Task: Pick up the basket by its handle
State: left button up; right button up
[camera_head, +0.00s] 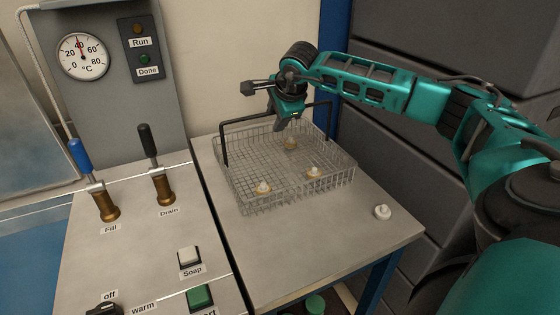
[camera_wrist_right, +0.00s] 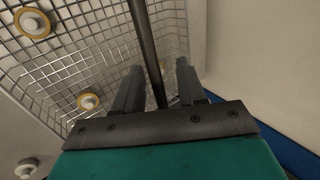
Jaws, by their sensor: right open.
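The wire basket (camera_head: 255,198) stands on the small table, with its black handle (camera_head: 224,147) raised over it. Several small white pieces with tan rings sit inside, one of them (camera_head: 314,172) near the right side. My right gripper (camera_head: 290,125) is at the far side of the basket, pointing down at the handle's top bar. In the right wrist view the handle bar (camera_wrist_right: 146,45) runs between the two open fingers (camera_wrist_right: 158,85), and the wire mesh (camera_wrist_right: 85,45) lies beyond. Contact with the bar cannot be told. My left gripper is not in view.
A loose white piece (camera_head: 382,212) lies on the table (camera_head: 330,232) right of the basket. The panel at left has a Fill lever (camera_head: 92,180), a Drain lever (camera_head: 157,172) and a Soap button (camera_head: 189,256). A wall stands close behind the basket.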

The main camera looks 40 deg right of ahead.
grip_shut()
dwell(0.3)
jog(key=shift+r, duration=0.15)
dwell(1.0)
